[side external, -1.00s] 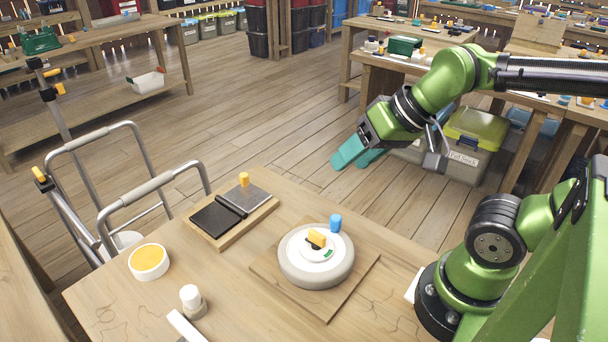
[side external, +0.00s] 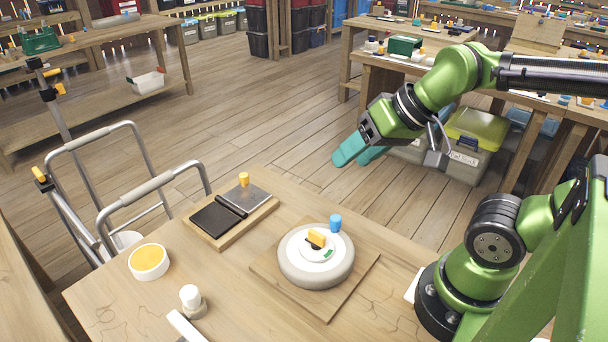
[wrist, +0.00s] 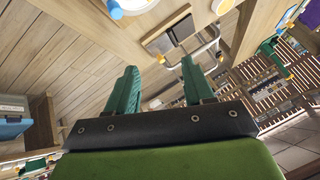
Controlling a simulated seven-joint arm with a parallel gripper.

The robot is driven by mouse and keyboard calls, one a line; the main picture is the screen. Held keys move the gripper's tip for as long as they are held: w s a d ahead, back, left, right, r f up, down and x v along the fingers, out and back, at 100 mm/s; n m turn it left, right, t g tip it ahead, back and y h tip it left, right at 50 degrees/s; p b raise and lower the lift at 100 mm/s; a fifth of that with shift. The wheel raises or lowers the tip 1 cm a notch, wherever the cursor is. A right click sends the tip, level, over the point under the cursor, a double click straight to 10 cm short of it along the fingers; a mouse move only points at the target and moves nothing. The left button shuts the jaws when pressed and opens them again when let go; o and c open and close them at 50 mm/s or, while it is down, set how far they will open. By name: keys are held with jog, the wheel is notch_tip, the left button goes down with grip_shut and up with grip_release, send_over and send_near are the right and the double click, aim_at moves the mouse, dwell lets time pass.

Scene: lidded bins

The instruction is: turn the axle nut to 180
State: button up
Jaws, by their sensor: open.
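A round grey wheel-like disc (side external: 300,272) with a white dial face sits on a square wooden board (side external: 334,300) on the table. A yellow nut or knob (side external: 316,240) stands at the dial's centre, and a small green mark (side external: 328,253) lies on the face beside it. A blue peg (side external: 335,223) stands at the disc's far right edge. My gripper (side external: 360,154) has teal fingers and is open and empty. It hangs in the air beyond the table's far edge, well apart from the nut. In the wrist view my fingers (wrist: 160,90) are spread apart with nothing between them.
A hinged black and grey plate set (side external: 218,217) on a wooden base, with a yellow peg (side external: 244,179), lies left of the disc. A bowl of yellow stuff (side external: 148,261) and a white knob (side external: 192,298) stand nearer the table's left side. A metal-framed cart (side external: 125,200) stands at left.

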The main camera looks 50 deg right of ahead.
jog(key=shift+o, duration=1.5)
jog(key=shift+w+f, duration=0.1)
jog(key=shift+f, duration=0.15)
jog(key=n+g+h, duration=0.2)
jog(key=n+g, duration=0.5)
jog(key=n, duration=1.5)
send_over(317, 233)
notch_tip(317, 233, down, 16)
jog(key=shift+f, duration=0.25)
